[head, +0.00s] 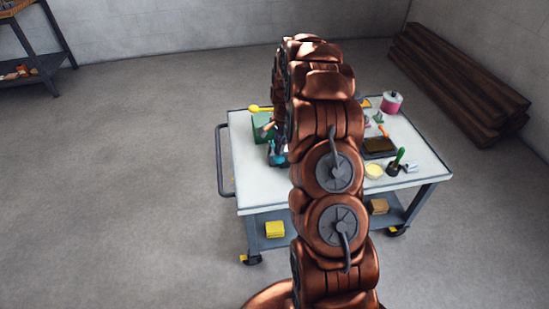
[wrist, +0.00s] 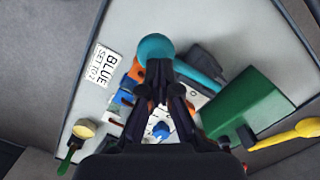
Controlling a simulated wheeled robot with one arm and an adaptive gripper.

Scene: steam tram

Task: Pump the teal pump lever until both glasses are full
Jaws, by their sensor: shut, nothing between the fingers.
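The teal pump lever shows in the wrist view as a round teal knob (wrist: 156,48) with a teal bar running off to the lower right. In the head view a teal part (head: 275,155) shows beside my arm on the cart's left half. My gripper (wrist: 162,88) is shut and empty; its fingertips appear just below the knob in the wrist view, and I cannot tell whether they touch it. In the head view my arm hides the gripper. I cannot make out the two glasses in either view.
A green box (wrist: 248,102) and a yellow-handled tool (wrist: 292,134) lie right of the lever. A card reading "BLUE SET TO 2" (wrist: 104,66) lies left. A blue knob (wrist: 160,130) sits below. The cart top (head: 250,185) also bears a pink pot (head: 391,103) and a dark tray (head: 379,147).

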